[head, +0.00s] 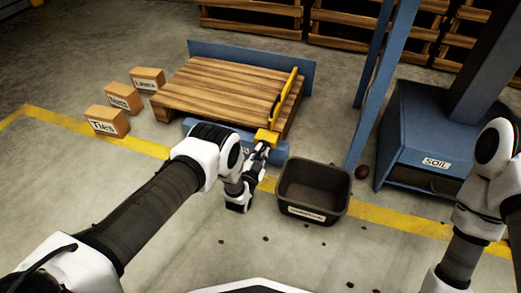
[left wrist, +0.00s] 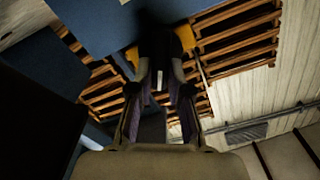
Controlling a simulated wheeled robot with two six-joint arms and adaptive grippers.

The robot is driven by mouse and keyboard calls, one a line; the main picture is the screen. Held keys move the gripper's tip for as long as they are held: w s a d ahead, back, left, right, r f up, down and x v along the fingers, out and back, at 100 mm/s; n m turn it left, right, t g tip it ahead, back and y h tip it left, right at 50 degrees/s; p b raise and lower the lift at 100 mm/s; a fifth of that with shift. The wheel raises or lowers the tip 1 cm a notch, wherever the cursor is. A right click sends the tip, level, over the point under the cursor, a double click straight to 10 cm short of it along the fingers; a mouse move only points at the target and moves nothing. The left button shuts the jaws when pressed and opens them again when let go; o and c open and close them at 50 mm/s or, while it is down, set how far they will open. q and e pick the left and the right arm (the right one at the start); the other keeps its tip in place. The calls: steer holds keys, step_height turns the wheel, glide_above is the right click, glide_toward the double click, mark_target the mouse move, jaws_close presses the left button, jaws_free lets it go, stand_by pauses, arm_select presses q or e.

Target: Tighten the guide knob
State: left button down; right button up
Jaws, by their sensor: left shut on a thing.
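The yellow guide (head: 286,97) runs along the right side of the slatted wooden deck, with a yellow block (head: 266,136) at its near end. My left gripper (head: 261,152) is at this block, on its near side. In the left wrist view, my left gripper (left wrist: 159,85) is shut on a dark knob (left wrist: 156,42), with yellow parts of the guide (left wrist: 186,38) showing beside it. The knob's outline is dark and its turn cannot be read. In the head view the knob is hidden by the gripper. My right arm shows at the right, its gripper out of view.
A dark crate (head: 313,171) stands just right of my left gripper. A blue post (head: 371,95) and blue SOIL bin (head: 424,135) are further right. Cardboard boxes labelled Ties (head: 107,121), Nets (head: 124,97) and Liners (head: 147,79) stand left of the deck (head: 205,85). Small dark lumps lie on the floor.

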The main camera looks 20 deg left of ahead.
arm_select(q)
steer(key=m, duration=0.3)
steer(key=shift+d, duration=0.1)
steer(key=m, duration=0.1)
steer(key=m+p, duration=0.1)
steer(key=m, duration=0.1)
steer(key=shift+d+f+m, duration=0.1)
steer(key=shift+f+m, duration=0.1)
steer(key=shift+m, duration=0.1)
steer(key=m, duration=0.6)
steer(key=shift+d+f, duration=0.1)
steer(key=shift+f, duration=0.15)
steer(key=c, duration=1.1)
jaws_free()
